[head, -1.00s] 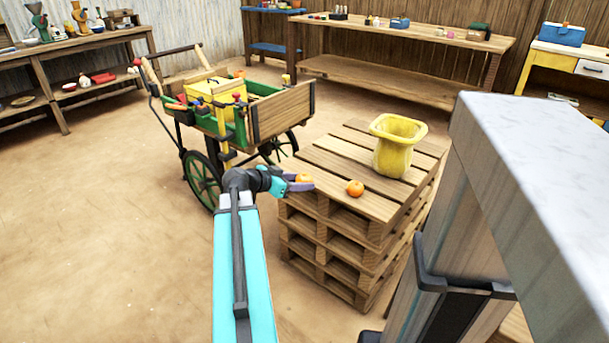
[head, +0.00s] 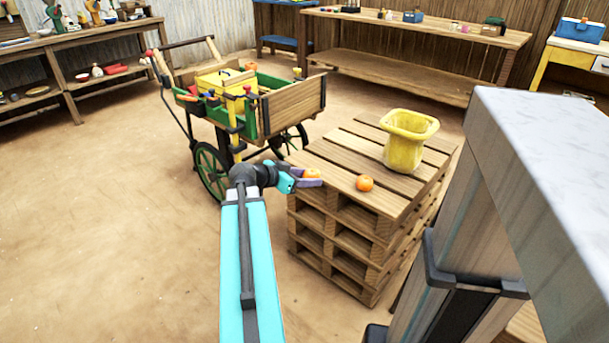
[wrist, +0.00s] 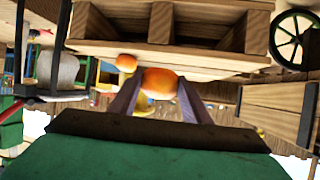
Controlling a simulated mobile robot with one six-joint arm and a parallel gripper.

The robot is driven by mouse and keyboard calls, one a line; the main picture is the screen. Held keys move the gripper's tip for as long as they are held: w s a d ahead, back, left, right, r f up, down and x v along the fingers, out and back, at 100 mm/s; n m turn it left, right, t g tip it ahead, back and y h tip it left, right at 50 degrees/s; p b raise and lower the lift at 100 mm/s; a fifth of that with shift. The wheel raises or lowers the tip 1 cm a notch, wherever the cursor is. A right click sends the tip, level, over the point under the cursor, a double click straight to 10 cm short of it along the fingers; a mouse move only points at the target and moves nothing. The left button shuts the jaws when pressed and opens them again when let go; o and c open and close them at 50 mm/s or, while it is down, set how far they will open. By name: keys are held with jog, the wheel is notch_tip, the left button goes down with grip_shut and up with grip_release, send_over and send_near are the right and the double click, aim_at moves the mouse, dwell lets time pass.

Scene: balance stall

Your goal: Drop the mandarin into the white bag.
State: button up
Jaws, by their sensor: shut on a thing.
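My gripper (head: 308,181) is shut on an orange mandarin (head: 312,174), at the near left edge of a wooden pallet stack (head: 340,163). In the wrist view the held mandarin (wrist: 160,83) sits between the two purple fingers. A second mandarin (head: 364,183) lies on the pallet top to the right of my gripper; a smaller mandarin (wrist: 126,62) shows beside the held one in the wrist view. An open-topped yellow bag (head: 404,150) stands upright on the pallets, behind and right of the second mandarin. I see no white bag.
A green-wheeled wooden cart (head: 290,108) with a yellow box and other goods stands behind and left of the pallets. A long wooden table (head: 450,33) runs along the back wall. A grey post with a pale top is close on the right. The floor at left is clear.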

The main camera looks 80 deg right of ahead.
jog(key=w+a+r+n+t+h, duration=0.1)
jog(key=w+a+n+t, duration=0.25)
jog(key=w, duration=0.85)
jog(key=w+a+n+t+h, duration=0.1)
jog(key=w+a+n+t, duration=0.3)
jog(key=w, duration=0.8)
jog(key=w+a+r+n+t+h, duration=0.1)
jog(key=w+a+n+t, duration=0.3)
jog(key=w, duration=0.9)
jog(key=w+a+r+n+t+y, duration=0.2)
jog(key=w+a+t, duration=0.1)
jog(key=w+a, duration=0.6)
jog(key=w+a+r+n+t+y, duration=0.1)
jog(key=w+a+r+n+t, duration=0.15)
jog(key=w+a, duration=0.7)
jog(key=w+a+r+n+t+y, duration=0.1)
jog(key=w+a+r+n+y, duration=0.2)
jog(key=a, duration=0.9)
jog(key=w+a+r+n+t+y, duration=0.1)
jog(key=w+a+r+n+y, duration=0.2)
jog(key=a, duration=1)
jog(key=w+a+r+n+t+y, duration=0.2)
jog(key=w+a, duration=0.4)
jog(key=a, duration=0.6)
jog(key=shift+w+a+r+n+y, duration=0.2)
jog(key=shift+a+r+n+y, duration=0.25)
jog(key=shift+n+y, duration=0.5)
jog(key=shift+d, duration=0.1)
